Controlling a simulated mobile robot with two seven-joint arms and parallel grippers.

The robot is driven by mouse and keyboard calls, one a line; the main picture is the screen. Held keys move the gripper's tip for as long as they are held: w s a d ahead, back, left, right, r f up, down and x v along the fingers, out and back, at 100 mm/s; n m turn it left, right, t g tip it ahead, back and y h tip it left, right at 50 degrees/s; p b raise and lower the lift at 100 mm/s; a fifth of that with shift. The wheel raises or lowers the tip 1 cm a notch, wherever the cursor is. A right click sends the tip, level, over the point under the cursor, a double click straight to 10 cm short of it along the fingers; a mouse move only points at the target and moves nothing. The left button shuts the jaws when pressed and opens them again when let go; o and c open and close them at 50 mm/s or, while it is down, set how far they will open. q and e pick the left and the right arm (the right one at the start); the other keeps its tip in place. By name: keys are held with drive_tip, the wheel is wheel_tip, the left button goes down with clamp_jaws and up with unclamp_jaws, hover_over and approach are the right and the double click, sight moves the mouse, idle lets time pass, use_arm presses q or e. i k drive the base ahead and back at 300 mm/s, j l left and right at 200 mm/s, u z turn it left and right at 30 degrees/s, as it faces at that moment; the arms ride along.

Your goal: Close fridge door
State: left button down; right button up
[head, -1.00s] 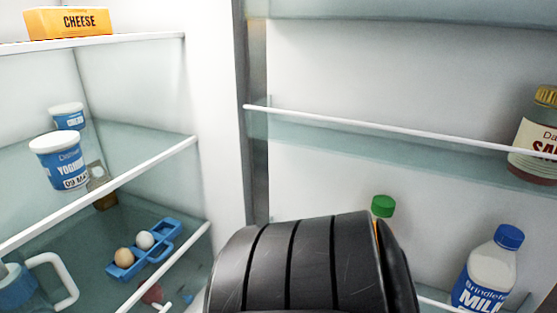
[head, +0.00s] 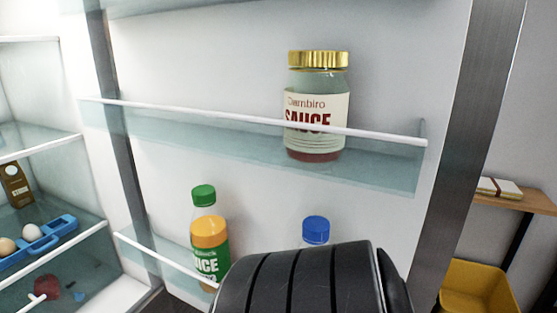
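The fridge door (head: 400,60) stands open, its inner side facing me and filling the middle of the head view. Its steel outer edge (head: 470,130) runs down the right side. The door's upper shelf holds a sauce jar (head: 316,105). The lower shelf holds a juice bottle (head: 207,235) and a blue-capped bottle (head: 316,230), mostly hidden behind a black ribbed part of my own body. The fridge interior (head: 40,95) is open at the left. Neither gripper shows in the view.
A blue egg holder (head: 40,240) with eggs sits on a fridge shelf at the left. Right of the door are a wooden table (head: 520,200) with a notebook (head: 499,188) and a yellow bin (head: 478,285).

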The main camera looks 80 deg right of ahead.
sight(200, 85)
drive_tip(key=k+l, duration=0.4)
drive_tip(key=l, duration=0.15)
drive_tip(key=k+l, duration=0.35)
drive_tip(key=l, duration=0.2)
drive_tip(key=k+l, duration=0.4)
drive_tip(key=l, duration=0.15)
